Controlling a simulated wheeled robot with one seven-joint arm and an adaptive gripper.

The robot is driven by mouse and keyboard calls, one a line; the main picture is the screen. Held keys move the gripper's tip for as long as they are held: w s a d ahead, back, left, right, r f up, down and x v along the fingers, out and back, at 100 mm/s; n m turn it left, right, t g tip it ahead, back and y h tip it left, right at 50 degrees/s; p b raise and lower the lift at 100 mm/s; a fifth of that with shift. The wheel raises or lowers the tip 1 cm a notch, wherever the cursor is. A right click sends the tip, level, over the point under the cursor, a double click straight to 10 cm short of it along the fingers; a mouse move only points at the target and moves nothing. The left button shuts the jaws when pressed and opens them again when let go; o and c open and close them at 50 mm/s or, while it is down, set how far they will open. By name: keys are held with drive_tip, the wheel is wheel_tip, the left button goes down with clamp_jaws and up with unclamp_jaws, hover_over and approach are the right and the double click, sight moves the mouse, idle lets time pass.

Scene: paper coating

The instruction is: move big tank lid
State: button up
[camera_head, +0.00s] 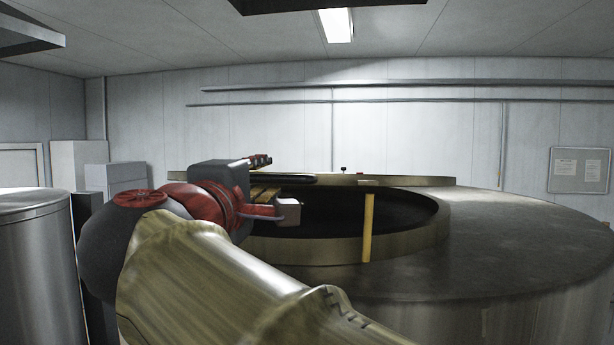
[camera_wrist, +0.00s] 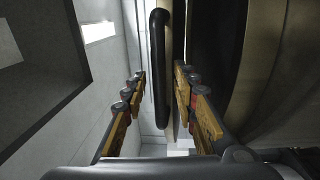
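The big tank (camera_head: 530,235) fills the right side of the head view, with its round, dark opening (camera_head: 345,212) uncovered toward me. The lid (camera_head: 415,181) shows nearly edge-on as a thin brass-coloured disc at the back of the opening. Whether it rests on the rim there is unclear. A black bar handle (camera_head: 295,178) lies by the lid's left part. My gripper (camera_head: 268,187) is at this handle. In the wrist view, the black handle (camera_wrist: 158,70) runs between the fingers of my gripper (camera_wrist: 159,78), which stand apart with gaps visible beside it.
A yellow upright bar (camera_head: 368,228) stands at the near rim of the opening. A steel drum (camera_head: 35,265) is at the left, with pale boxes (camera_head: 85,165) behind it. Pipes (camera_head: 400,84) run along the back wall, and a notice board (camera_head: 580,170) hangs at the right.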

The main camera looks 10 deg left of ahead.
drive_tip(key=shift+c, duration=0.4)
clamp_jaws()
idle(0.4)
